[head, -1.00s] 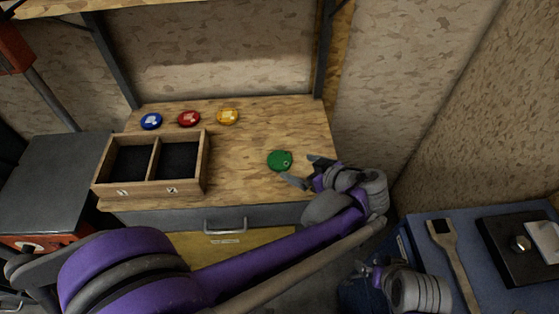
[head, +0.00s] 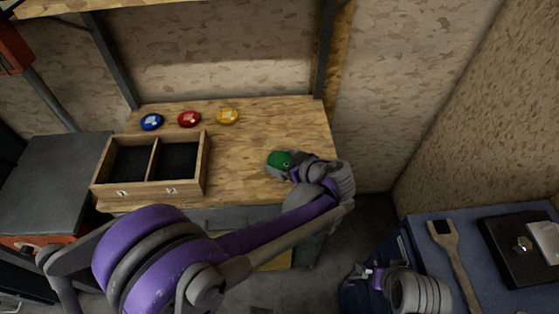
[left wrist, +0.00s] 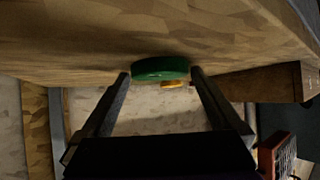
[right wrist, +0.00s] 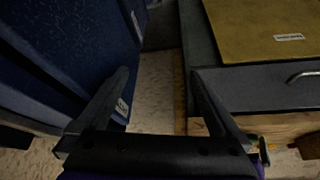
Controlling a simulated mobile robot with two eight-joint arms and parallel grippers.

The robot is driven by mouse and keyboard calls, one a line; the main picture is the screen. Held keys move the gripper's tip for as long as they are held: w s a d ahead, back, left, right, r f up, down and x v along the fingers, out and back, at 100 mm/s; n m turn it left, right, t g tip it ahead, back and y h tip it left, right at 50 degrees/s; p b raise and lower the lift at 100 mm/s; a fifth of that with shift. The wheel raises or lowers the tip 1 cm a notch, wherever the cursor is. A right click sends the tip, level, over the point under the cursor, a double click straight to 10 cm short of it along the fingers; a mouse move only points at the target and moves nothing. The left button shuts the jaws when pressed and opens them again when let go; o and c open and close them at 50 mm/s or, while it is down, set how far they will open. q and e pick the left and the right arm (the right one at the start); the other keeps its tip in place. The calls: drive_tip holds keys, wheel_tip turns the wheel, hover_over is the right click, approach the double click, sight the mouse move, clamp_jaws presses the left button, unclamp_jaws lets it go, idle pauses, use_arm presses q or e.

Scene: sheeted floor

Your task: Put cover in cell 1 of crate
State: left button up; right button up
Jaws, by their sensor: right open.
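A round green cover (head: 280,160) lies on the right part of the wooden workbench. My left gripper (head: 284,167) is at its near right side. In the left wrist view the green cover (left wrist: 160,68) sits between the two fingertips, one on each side; the fingers are wide apart and show no clear grip. The wooden crate (head: 150,188) stands at the bench's left front; its left cell, marked 1 (head: 131,163), and right cell, marked 2 (head: 178,160), both look empty. My right gripper (head: 372,274) is open and empty, low beside the blue cabinet; its fingers show apart in the right wrist view (right wrist: 160,75).
Blue (head: 151,121), red (head: 189,119) and yellow (head: 228,116) discs lie in a row behind the crate. Bare bench (head: 240,150) lies between crate and green cover. A blue-topped cabinet (head: 420,235) at right bears a flat brush-like tool (head: 450,255) and a black case (head: 505,262).

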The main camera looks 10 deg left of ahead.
use_arm(q)
drive_tip(key=c, duration=1.2)
drive_tip(key=shift+r, duration=0.1)
